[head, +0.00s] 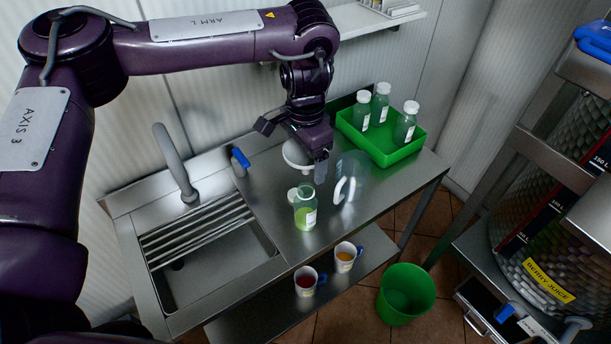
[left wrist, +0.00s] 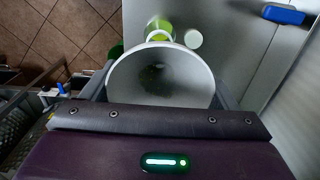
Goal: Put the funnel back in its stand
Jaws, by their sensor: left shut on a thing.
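The funnel (head: 295,158) is pale grey-white and hangs in my left gripper (head: 294,148) above the steel counter. In the left wrist view the wide round mouth of the funnel (left wrist: 165,78) faces the camera, with a small ring on its far rim. The fingers of my left gripper (left wrist: 162,92) show at both sides of it, shut on it. The spout is hidden. I cannot make out the funnel's stand for certain. A clear jug (head: 352,178) with a white handle is on the counter right of the funnel. My right gripper is not in view.
A bottle with green liquid (head: 305,212) stands in front of the funnel. A green tray (head: 383,151) with three capped bottles is behind right. The sink (head: 215,255) and tap (head: 176,165) are left. Two mugs (head: 306,282) stand on the lower shelf; a green bucket (head: 405,293) is on the floor.

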